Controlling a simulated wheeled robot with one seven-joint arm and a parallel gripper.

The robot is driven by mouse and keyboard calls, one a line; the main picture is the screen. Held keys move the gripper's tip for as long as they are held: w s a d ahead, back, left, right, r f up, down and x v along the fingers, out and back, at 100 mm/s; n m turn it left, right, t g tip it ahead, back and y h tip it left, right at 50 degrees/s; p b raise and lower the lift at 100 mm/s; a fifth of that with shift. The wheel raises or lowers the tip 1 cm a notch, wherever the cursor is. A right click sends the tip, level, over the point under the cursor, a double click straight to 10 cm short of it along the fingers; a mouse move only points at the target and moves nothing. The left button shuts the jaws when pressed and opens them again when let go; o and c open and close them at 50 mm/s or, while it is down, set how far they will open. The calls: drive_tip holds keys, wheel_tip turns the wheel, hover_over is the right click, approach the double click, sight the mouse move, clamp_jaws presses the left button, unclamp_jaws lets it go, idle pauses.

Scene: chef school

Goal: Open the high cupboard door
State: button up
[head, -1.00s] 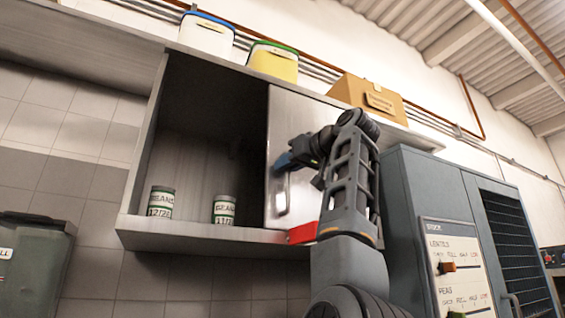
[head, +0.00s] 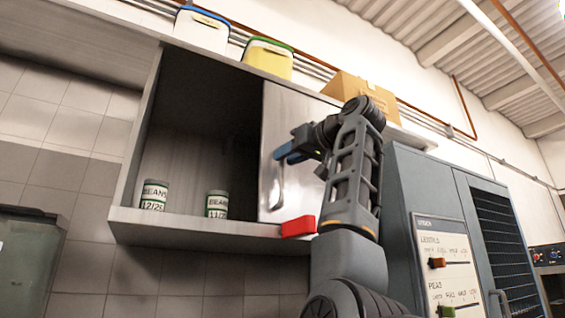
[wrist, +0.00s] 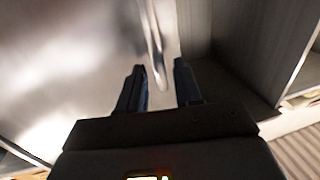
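The high cupboard (head: 128,190) hangs on the tiled wall, its left part an open, dark bay. A silvery cupboard door (head: 300,110) covers its right part. A vertical bar handle (head: 279,188) is near the door's left edge; it also shows in the wrist view (wrist: 155,55). My gripper (head: 283,152) is in front of the door near the handle's upper end. In the wrist view my gripper (wrist: 160,85) has its two fingers apart, with the handle's bar in line with the gap between them. I cannot tell whether they touch it.
Two bean cans (head: 153,195) (head: 217,204) stand in the open bay. A red block (head: 298,226) is at the shelf's front edge. Tubs (head: 268,60) and a cardboard box (head: 350,92) sit on top. A grey cabinet (head: 400,210) stands close right of my arm.

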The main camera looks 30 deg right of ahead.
drive_tip(key=s, duration=0.3)
drive_tip(key=s+d+b, duration=0.1)
drive_tip(key=s, duration=0.1)
drive_tip(key=shift+f, duration=0.1)
idle(0.5)
